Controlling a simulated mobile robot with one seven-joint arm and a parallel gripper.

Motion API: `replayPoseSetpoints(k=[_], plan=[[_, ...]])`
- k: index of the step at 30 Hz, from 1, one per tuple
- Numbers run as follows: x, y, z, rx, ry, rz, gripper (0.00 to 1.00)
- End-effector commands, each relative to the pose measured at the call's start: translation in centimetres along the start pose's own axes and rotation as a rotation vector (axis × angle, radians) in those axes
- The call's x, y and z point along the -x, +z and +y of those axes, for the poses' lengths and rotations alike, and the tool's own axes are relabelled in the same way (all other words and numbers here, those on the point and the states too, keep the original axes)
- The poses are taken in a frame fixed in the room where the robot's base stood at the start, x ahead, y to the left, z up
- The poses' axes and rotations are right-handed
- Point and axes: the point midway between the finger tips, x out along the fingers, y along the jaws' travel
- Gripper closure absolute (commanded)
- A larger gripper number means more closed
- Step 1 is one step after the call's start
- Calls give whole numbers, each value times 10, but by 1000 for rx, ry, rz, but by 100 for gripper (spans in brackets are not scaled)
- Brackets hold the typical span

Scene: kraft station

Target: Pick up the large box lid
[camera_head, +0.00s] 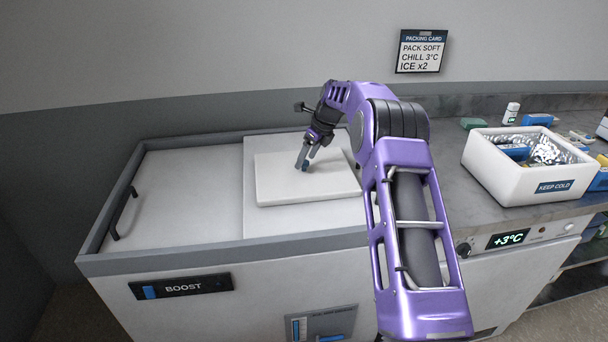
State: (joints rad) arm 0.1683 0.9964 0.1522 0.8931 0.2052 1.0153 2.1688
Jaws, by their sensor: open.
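The large box lid (275,186) is a flat, pale slab lying on the white sliding top of the chest on the left. My gripper (303,163) is over the middle of the lid, pointing down, with its fingertips at or just above the lid's upper face. I cannot tell whether they touch it. The gripper is open, and nothing shows between its fingers. My purple arm comes in from the right and hides part of the lid's right edge.
The chest (165,254), marked BOOST, has a raised grey rim and a dark handle (124,212) on its left panel. A white open box (508,182) marked KEEP COLD stands on the grey counter (478,211) at right, with small items around it. The left panel is clear.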

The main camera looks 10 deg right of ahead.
Motion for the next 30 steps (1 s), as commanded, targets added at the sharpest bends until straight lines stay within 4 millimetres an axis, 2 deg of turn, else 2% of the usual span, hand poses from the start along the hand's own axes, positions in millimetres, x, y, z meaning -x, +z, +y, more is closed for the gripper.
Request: replayPoseSetpoints(k=[3, 9, 11, 22, 30], plan=[[-12, 1, 0, 1, -2, -1, 25], [-13, 1, 0, 1, -2, -1, 25], [-13, 1, 0, 1, -2, -1, 34], [-13, 1, 0, 1, -1, -1, 100], [-13, 1, 0, 2, -2, -1, 100]])
